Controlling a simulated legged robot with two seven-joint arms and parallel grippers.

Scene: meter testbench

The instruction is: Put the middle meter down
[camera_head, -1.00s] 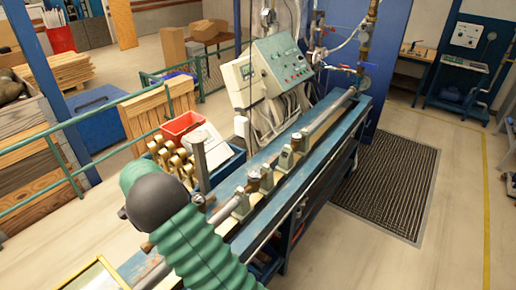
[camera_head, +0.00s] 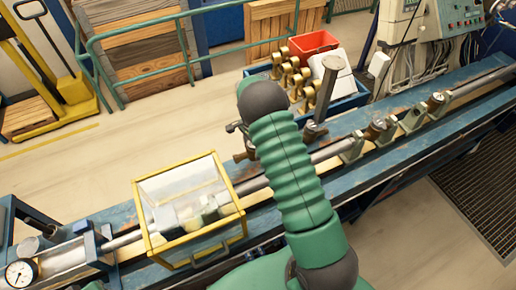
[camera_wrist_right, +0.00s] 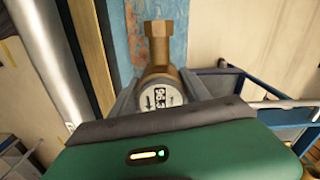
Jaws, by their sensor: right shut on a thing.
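My right gripper (camera_wrist_right: 158,92) is shut on a brass meter (camera_wrist_right: 160,52) in the right wrist view. The meter's round white dial with dark digits (camera_wrist_right: 159,97) faces the camera, partly covered by the green gripper body. Blue worn bench surface shows behind it; I cannot tell whether the meter touches it. In the head view my green right arm reaches over the bench, and its hand and the held meter are mostly hidden behind it. Two other meters, a nearer one (camera_head: 376,131) and a farther one (camera_head: 435,102), sit in the bench line. My left gripper is not in view.
The blue bench (camera_head: 300,205) runs diagonally across the head view. A yellow-framed clear box (camera_head: 188,178) stands on it, with a pressure gauge (camera_head: 19,274) at lower left. Behind are a blue crate (camera_head: 345,103) with brass parts, a red bin (camera_head: 313,44) and a grey post (camera_head: 325,88).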

